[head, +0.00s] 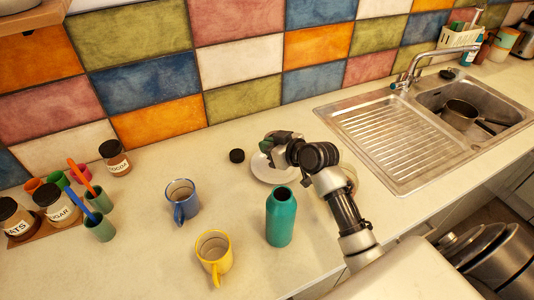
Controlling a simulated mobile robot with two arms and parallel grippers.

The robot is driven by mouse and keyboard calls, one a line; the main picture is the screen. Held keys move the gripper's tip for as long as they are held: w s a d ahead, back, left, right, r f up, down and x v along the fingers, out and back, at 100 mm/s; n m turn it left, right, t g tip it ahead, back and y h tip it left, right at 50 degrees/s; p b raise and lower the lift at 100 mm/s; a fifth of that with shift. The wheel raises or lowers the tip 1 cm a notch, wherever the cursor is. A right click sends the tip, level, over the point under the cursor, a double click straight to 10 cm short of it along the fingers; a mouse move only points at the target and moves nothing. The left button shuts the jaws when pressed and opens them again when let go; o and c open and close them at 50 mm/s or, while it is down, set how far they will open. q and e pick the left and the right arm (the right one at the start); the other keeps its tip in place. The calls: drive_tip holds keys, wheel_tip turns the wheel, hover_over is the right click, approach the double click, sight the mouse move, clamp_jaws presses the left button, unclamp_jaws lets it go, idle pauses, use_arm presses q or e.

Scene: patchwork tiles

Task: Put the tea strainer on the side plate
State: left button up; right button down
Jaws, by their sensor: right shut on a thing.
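My right gripper (268,147) is over the white side plate (268,176), its fingers pointing down toward the left part of the plate. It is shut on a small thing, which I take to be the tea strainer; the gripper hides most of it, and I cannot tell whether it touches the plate. The plate lies flat on the counter, partly covered by my right wrist. No other tea strainer shows. My left gripper is not in view.
A teal bottle (280,218) stands in front of the plate, close to my right arm. A blue mug (182,200), a yellow mug (214,257) and a black lid (237,155) are to the left. Jars and cups crowd the far left. A steel sink (390,140) is right.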

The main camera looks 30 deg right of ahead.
wheel_tip(320, 180, down, 4)
drive_tip(key=shift+r+p, duration=0.2)
drive_tip(key=shift+p, duration=0.25)
drive_tip(key=shift+f, duration=0.25)
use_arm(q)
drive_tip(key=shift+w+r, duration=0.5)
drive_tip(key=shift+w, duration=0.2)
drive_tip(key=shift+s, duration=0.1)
use_arm(e)
drive_tip(key=shift+f, duration=0.25)
drive_tip(key=c, duration=1.3)
unclamp_jaws()
drive_tip(key=shift+r, duration=0.1)
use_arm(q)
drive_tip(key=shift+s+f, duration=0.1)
